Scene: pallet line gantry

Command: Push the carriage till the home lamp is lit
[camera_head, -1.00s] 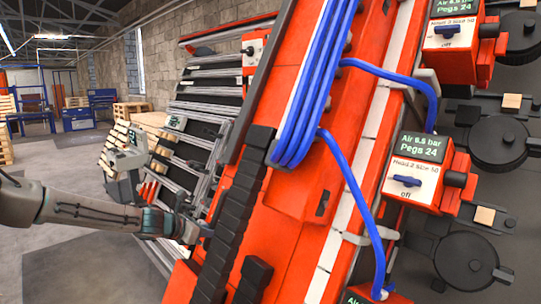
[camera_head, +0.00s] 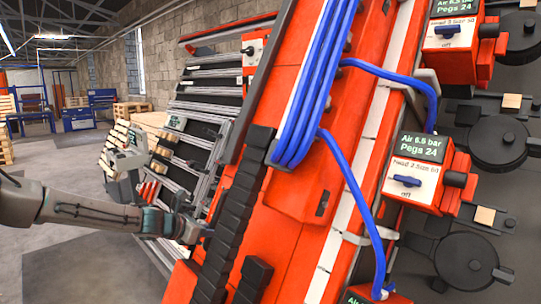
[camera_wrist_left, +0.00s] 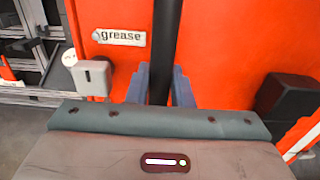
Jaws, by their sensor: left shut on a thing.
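The orange gantry carriage (camera_head: 285,215), a big beam with a white stripe and a black cable chain (camera_head: 230,220), runs slanting through the middle of the head view. Its orange face also fills the left wrist view (camera_wrist_left: 225,45), with a "grease" label (camera_wrist_left: 119,37). My left gripper (camera_head: 203,232) is at the beam's left side. In the left wrist view the left gripper (camera_wrist_left: 161,82) is shut on a black upright bar (camera_wrist_left: 166,40) in front of the orange face. I cannot make out a home lamp or whether one is lit. My right gripper is out of view.
Orange drill-head boxes (camera_head: 415,185) with "Air 6.5 bar, Pegs 24" screens stand on the right, fed by blue hoses (camera_head: 352,180). A slatted rack (camera_head: 205,105) stands behind my left arm. Pallets (camera_head: 132,110) lie farther back. Grey floor (camera_head: 60,155) is open at the left.

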